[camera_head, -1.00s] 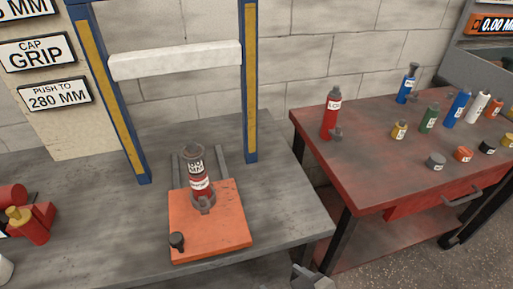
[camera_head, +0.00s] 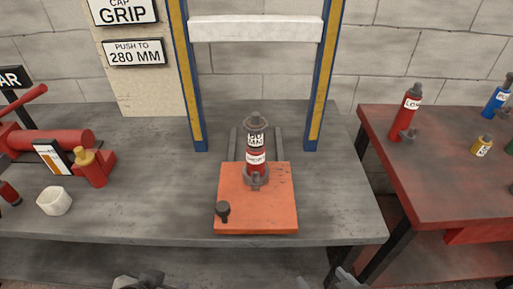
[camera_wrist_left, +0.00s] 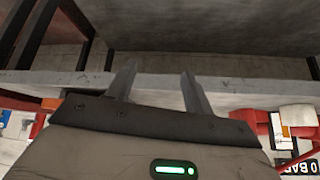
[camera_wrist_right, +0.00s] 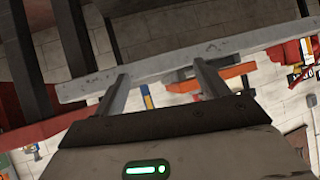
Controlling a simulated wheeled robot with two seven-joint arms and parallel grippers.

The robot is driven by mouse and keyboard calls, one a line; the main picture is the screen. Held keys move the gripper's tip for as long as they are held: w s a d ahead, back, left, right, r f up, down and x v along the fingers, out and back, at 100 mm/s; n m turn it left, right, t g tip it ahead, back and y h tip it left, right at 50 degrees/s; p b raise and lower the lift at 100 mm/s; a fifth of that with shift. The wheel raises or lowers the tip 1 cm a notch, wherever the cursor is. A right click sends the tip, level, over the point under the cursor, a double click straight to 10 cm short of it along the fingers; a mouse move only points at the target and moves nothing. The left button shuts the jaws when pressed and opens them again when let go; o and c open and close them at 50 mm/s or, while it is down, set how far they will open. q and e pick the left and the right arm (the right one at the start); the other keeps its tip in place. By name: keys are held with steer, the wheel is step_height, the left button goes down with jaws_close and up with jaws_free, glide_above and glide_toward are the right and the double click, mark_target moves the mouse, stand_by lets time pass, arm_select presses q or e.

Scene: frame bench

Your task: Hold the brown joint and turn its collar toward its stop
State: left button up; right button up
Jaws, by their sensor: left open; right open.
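No plainly brown joint shows. A red upright cylinder (camera_head: 255,158) with white labels, a grey-brown ring at its top and a grey clamp at its foot stands on an orange plate (camera_head: 279,212). Which part is the collar or its stop I cannot tell. My left gripper (camera_head: 138,281) is low at the bottom edge, in front of the bench; its fingers (camera_wrist_left: 158,78) are apart and empty in the left wrist view. My right gripper (camera_head: 335,279) is at the bottom edge, further right; its fingers (camera_wrist_right: 160,80) are apart and empty. Both are well away from the cylinder.
A blue and yellow frame (camera_head: 185,80) with a white crossbar (camera_head: 255,28) stands behind the plate. A black knob (camera_head: 222,210) is on the plate's front left. Red tools, an ochre-capped bottle (camera_head: 92,168) and a white cup (camera_head: 54,201) are left. A red table (camera_head: 440,180) with bottles is right.

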arm_select(q)
steer(key=w+r+m+t+b, duration=0.2)
steer(key=w+m+b, duration=0.15)
steer(key=w, duration=0.45)
steer(key=n+g+h, duration=0.4)
steer(key=n+h, duration=1.1)
steer(key=n, duration=1.3)
glide_toward(251, 134)
steer(key=w+f, duration=0.2)
steer(key=shift+x, duration=4.95)
steer(key=shift+w+r, duration=0.1)
steer(key=shift+c, duration=0.3)
